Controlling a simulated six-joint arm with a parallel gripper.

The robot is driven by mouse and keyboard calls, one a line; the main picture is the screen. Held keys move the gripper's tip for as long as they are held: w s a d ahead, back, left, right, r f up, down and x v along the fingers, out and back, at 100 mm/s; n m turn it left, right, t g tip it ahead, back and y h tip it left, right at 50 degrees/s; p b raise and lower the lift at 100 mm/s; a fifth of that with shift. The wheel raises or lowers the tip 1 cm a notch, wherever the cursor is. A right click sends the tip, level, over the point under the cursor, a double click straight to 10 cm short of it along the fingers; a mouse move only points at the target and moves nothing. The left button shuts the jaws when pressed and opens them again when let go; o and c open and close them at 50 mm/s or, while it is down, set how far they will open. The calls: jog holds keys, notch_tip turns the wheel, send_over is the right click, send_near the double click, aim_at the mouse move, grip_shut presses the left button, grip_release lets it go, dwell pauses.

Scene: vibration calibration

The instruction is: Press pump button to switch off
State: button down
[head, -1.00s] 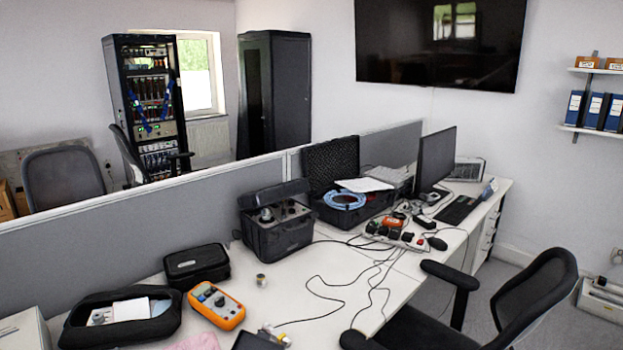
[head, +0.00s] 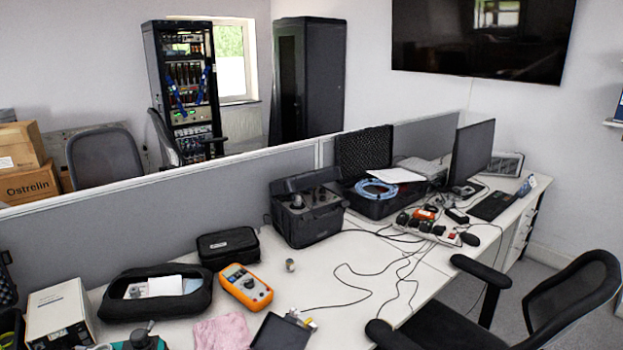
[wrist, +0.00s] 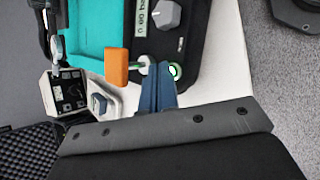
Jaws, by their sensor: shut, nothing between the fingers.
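In the wrist view my gripper (wrist: 157,72) shows as narrow blue fingers, shut and empty, over the edge of a black panel (wrist: 186,45). A small round button with a green ring (wrist: 174,71), which looks like the pump button, sits on the panel just right of the fingertips. I cannot tell whether the fingers touch it. The panel also has a grey knob (wrist: 167,14) and a small display (wrist: 141,18), and is set beside a teal case (wrist: 92,25). In the head view my gripper is not seen; part of a teal unit (head: 125,346) shows at the bottom edge.
An orange block (wrist: 117,67) stands close left of the fingers. A white device with a dark panel (wrist: 70,92) lies further left. In the head view, a pink cloth (head: 222,332), an orange meter (head: 246,287) and a black pouch (head: 155,294) crowd the desk; bare desk (head: 335,258) lies right.

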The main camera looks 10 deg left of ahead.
dwell(0.4)
jog(key=shift+r, duration=0.35)
jog(key=shift+r, duration=0.1)
jog(key=shift+r, duration=2.95)
jog(key=shift+f, duration=3.2)
